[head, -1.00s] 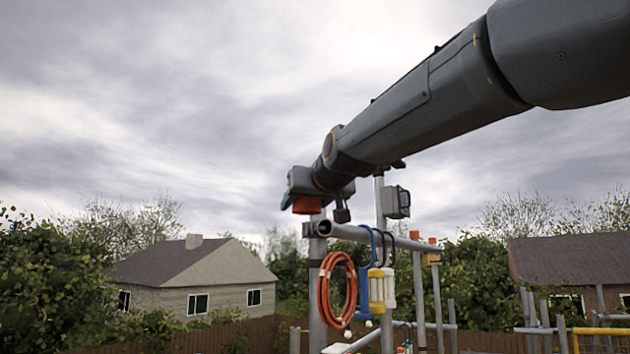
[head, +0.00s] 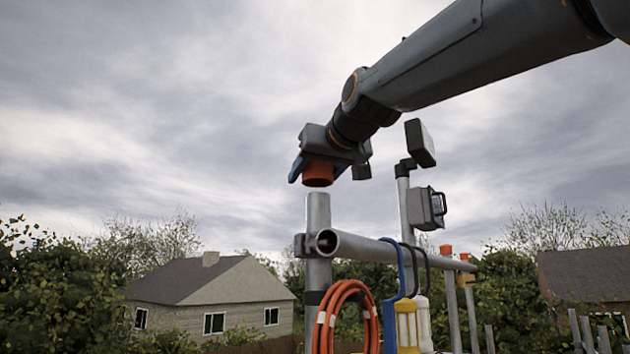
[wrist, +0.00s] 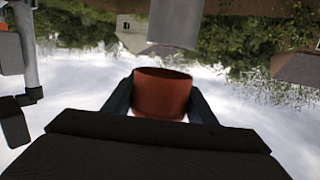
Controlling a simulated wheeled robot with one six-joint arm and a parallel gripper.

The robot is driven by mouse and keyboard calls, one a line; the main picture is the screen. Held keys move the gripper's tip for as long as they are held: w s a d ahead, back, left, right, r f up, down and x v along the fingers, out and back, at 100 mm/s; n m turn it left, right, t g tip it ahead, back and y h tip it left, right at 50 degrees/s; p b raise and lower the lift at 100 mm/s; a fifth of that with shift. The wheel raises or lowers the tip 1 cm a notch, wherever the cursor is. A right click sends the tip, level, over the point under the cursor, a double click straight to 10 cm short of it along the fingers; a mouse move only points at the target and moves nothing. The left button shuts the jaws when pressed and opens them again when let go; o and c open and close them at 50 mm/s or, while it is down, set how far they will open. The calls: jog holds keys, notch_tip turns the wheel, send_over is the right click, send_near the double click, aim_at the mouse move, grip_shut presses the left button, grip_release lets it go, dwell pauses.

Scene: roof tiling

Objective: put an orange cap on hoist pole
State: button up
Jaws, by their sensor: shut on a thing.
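My gripper (head: 316,172) is shut on an orange cap (head: 318,175) and holds it just above the top of the upright grey hoist pole (head: 318,215). A small gap of sky shows between the cap and the pole top in the head view. In the wrist view the cap (wrist: 162,92) sits between the two dark fingers, and the pole end (wrist: 176,25) lies just beyond it. The cap looks roughly in line with the pole in the head view; exact alignment in depth is hard to tell.
A horizontal tube (head: 400,254) is clamped to the pole below its top. An orange hose coil (head: 345,315) and a yellow lamp (head: 407,326) hang there. A second post with floodlights (head: 427,207) stands close to the right of my gripper. Other posts carry orange caps (head: 446,250).

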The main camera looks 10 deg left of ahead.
jog(key=shift+s+f+b, duration=0.15)
jog(key=shift+f+b, duration=1.85)
jog(key=shift+f, duration=0.95)
jog(key=shift+c, duration=0.5)
jog(key=shift+s+d+r, duration=0.1)
jog(key=shift+s+d, duration=0.05)
jog(key=shift+f+b, duration=0.6)
jog(key=shift+b, duration=0.2)
jog(key=o, duration=0.9)
jog(key=shift+c, duration=0.2)
jog(key=shift+s, duration=0.1)
